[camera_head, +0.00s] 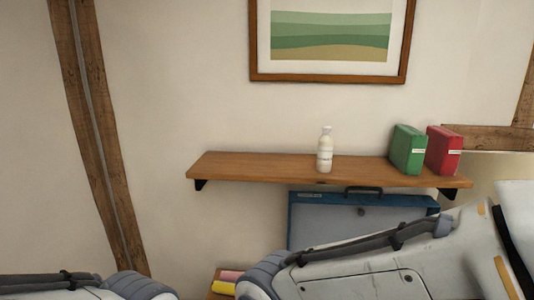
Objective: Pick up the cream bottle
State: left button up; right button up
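The cream bottle (325,151) stands upright on a wooden wall shelf (260,170), a little right of the shelf's middle. It is pale, with a narrow neck and a small label. Nothing touches it. My two arms show at the bottom of the head view, one at the lower left and a larger one at the lower right. Neither gripper is in the picture.
A green binder (408,150) and a red binder (444,151) stand right of the bottle. A blue-framed case (320,198) is below the shelf, partly behind my arm. A framed picture (330,77) hangs above. The shelf's left half is clear.

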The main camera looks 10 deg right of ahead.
aim_at(325, 145)
jog(key=u, duration=0.05)
jog(key=k, duration=0.65)
jog(key=z, duration=0.5)
jog(key=i, duration=0.55)
jog(key=z, duration=0.35)
